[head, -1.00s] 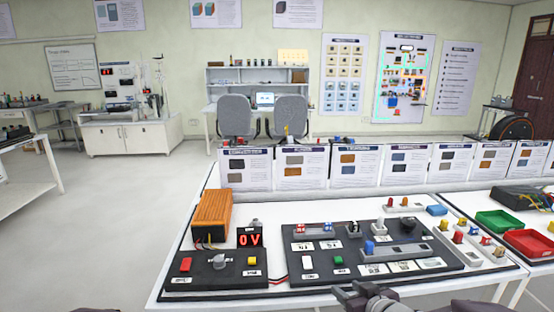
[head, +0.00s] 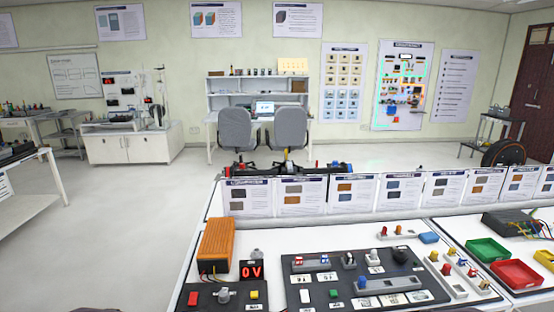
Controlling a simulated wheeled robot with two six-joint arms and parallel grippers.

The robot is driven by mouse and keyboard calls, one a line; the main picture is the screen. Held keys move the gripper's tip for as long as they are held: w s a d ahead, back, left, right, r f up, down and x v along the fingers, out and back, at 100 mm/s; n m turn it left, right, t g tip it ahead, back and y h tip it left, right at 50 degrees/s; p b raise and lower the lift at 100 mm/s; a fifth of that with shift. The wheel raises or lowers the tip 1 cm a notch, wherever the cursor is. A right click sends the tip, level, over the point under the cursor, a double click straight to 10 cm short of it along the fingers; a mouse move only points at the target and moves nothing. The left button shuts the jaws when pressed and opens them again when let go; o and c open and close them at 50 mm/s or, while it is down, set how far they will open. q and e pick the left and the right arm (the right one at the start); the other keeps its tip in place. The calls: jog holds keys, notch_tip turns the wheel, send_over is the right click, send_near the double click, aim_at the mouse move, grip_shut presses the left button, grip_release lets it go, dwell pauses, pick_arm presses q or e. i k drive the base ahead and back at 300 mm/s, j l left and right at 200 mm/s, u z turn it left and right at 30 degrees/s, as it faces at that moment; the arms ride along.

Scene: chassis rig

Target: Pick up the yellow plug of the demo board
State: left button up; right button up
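The dark demo board (head: 300,262) lies flat on the white table at lower centre, with a grey strip and small coloured parts on it. A small yellow plug-like piece (head: 451,252) stands on a pale holder to the right of the board. Another yellow-orange piece (head: 398,229) stands on a pale strip behind the board. A yellow button (head: 254,295) is on the separate dark panel at left. I cannot tell which yellow piece is the plug. Neither of my grippers shows in the head view.
An orange box (head: 216,245) and a red 0 V display (head: 251,270) stand at the board's left. Green (head: 487,251) and red (head: 517,275) trays are at right. A row of label panels (head: 306,196) lines the table's back. Open floor lies left.

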aim_at(434, 255)
jog(key=z, duration=1.3)
jog(key=i+j, duration=0.3)
jog(key=i, duration=0.15)
